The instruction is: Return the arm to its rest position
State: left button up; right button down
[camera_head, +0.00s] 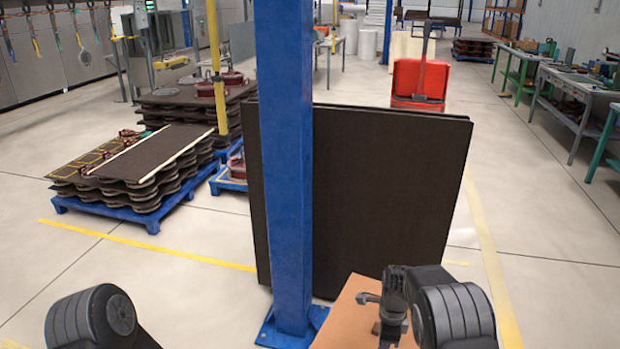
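My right arm comes in at the lower right, bent, with dark rounded links. Its gripper (376,312) points down over an orange-brown flat surface (338,308) at the bottom centre. The fingers are small and partly cut off by the bottom edge, so I cannot tell their opening, and I see no object in them. Of my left arm, only a dark rounded link shows at the lower left; its gripper is out of view.
A blue post (284,170) stands just ahead, with large dark panels (390,190) upright behind it. Stacked dark sheets (150,160) lie on a blue pallet (130,212) at left. Workbenches (580,88) line the right wall. The floor at right is clear.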

jog(key=s+a+f+n+y+b, duration=0.1)
jog(key=s+a+f+n+b, duration=0.1)
jog(key=s+f+n, duration=0.5)
jog(key=s+a+f+n+y+b, duration=0.1)
jog(key=s+a+f+n+b, duration=0.15)
jog(key=s+f, duration=0.75)
jog(key=s+a+n+y+b, duration=0.1)
jog(key=s+a+n, duration=0.2)
jog(key=s, duration=0.5)
jog(key=s+a+n+b, duration=0.2)
jog(key=s+a+n, duration=0.2)
jog(key=s+n, duration=0.2)
jog(key=shift+s+a+t+y, duration=0.3)
jog(key=shift+s+t+y, duration=0.1)
jog(key=shift+s, duration=0.55)
